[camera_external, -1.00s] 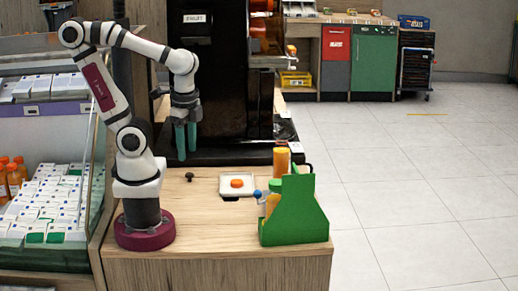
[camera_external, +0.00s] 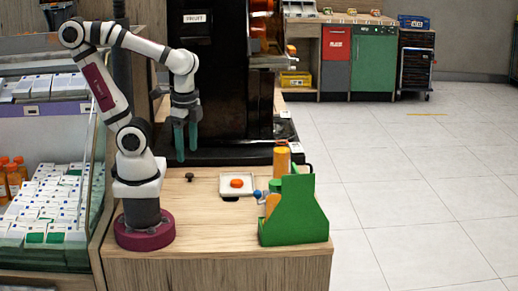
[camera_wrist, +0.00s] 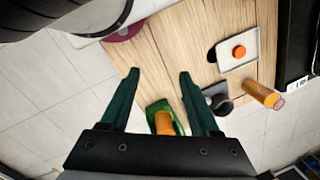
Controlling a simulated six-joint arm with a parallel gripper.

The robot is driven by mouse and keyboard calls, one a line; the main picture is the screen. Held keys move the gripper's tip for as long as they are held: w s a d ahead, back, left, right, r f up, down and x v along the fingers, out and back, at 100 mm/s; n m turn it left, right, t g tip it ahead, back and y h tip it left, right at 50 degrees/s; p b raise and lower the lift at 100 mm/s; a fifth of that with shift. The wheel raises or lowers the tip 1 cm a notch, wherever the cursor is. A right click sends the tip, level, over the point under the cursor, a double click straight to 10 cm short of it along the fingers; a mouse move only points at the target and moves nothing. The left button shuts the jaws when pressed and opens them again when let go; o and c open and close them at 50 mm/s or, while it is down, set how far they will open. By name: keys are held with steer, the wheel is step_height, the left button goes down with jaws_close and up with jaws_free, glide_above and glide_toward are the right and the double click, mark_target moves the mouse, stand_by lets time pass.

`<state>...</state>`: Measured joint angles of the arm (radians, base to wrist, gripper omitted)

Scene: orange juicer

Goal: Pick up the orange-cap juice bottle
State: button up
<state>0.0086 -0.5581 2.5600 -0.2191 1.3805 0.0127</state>
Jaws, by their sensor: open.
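An orange bottle (camera_external: 281,161) with an orange top stands upright on the wooden counter, behind the green carrier (camera_external: 298,212). In the wrist view an orange bottle (camera_wrist: 260,94) with a reddish end shows at the right, outside the fingers. Another orange item (camera_external: 271,204) sits in the carrier; it also shows in the wrist view (camera_wrist: 164,123) between the fingers, well below them. I cannot tell for certain which is the orange-cap bottle. My gripper (camera_external: 187,153) is open and empty, pointing down above the counter's back left, apart from everything.
A white tray (camera_external: 226,191) with an orange round piece (camera_external: 237,183) lies on the counter left of the carrier. A small dark knob (camera_external: 189,176) stands near my base. The black juicer (camera_external: 222,75) rises behind. The front middle of the counter (camera_external: 215,235) is clear.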

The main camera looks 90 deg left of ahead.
steer(key=shift+o, duration=1.2)
steer(key=w+a+f+n+t, duration=0.3)
steer(key=w+f, duration=0.1)
steer(key=w, duration=0.7)
steer(key=n+t+y, duration=0.5)
steer(key=n+t, duration=0.3)
glide_toward(278, 143)
steer(key=x, duration=0.4)
steer(key=d+f+x, duration=0.1)
steer(key=x, duration=0.1)
steer(key=shift+w+a+f, duration=0.1)
steer(key=shift+w+a, duration=0.1)
steer(key=shift+w+a+n+t+y, duration=0.2)
steer(key=shift+a+n+t+y, duration=0.3)
steer(key=shift+a+n+y, duration=0.1)
steer(key=shift+w+a, duration=0.2)
steer(key=x, duration=0.7)
